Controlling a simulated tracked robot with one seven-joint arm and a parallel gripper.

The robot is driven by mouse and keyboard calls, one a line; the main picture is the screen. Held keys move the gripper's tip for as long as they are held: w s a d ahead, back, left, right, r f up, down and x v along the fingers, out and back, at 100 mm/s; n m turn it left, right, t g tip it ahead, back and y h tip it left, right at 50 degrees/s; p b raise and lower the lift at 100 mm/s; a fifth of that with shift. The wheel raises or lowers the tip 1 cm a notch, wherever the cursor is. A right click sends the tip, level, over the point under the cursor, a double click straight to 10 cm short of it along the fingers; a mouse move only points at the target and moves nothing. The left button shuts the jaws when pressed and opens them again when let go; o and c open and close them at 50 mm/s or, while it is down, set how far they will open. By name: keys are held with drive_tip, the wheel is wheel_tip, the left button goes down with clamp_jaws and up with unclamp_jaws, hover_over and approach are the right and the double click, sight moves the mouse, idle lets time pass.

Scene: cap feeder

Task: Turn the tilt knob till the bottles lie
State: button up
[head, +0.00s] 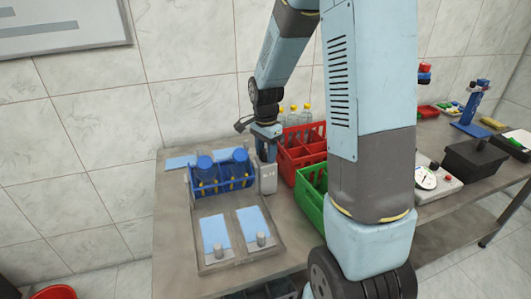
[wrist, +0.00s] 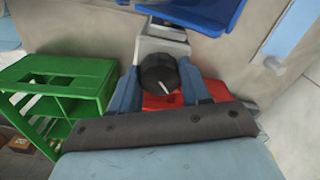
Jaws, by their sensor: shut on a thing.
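A blue rack (head: 222,187) on the table holds bottles (head: 205,165) with rounded blue parts on top and yellow parts lower down. I cannot tell their exact tilt. Just right of the rack stands a small light grey box (head: 268,181). In the wrist view a black round tilt knob (wrist: 157,72) with a white pointer mark sits by the grey housing (wrist: 160,48). My gripper (wrist: 161,85) is shut on the knob, one blue-grey finger on each side. In the head view my gripper (head: 267,150) is over the grey box, and the knob is hidden there.
A red crate (head: 302,158) with clear, yellow-capped bottles (head: 293,116) stands behind right of the gripper. A green crate (head: 312,188) is nearer, partly behind my arm. A tray with two light-blue panels (head: 250,222) and grey knobs lies in front of the rack.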

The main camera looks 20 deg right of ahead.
drive_tip(key=m, duration=0.5)
drive_tip(key=shift+a, duration=0.1)
drive_tip(key=m, duration=0.4)
drive_tip(key=shift+m, duration=0.4)
drive_tip(key=o, duration=1)
drive_tip(key=shift+c, duration=0.2)
drive_tip(key=n, duration=0.7)
drive_tip(key=shift+c, duration=0.3)
